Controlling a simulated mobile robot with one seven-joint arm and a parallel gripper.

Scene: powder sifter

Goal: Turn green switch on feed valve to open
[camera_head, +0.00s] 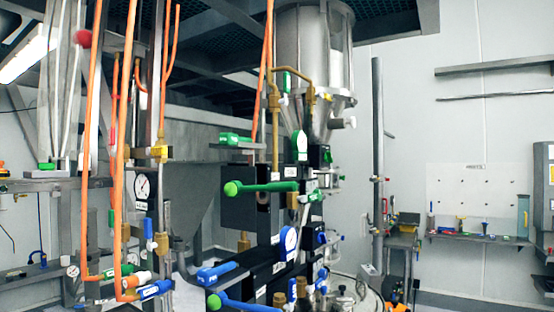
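Several green parts show in the head view. A long green lever with a ball end (262,187) sticks out level to the left from the dark central column. A green block-shaped handle (235,139) sits above it. An upright green rounded handle (300,147) is at the base of the steel hopper (314,60). A small green handle (311,197) is right of the long lever. The labels are too small to read, so I cannot tell which green part is on the feed valve, nor its setting. My gripper is not in view.
Orange hoses (122,170) hang in front at left. A blue ball lever (245,304) and a blue handle (217,272) stick out below the green lever.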

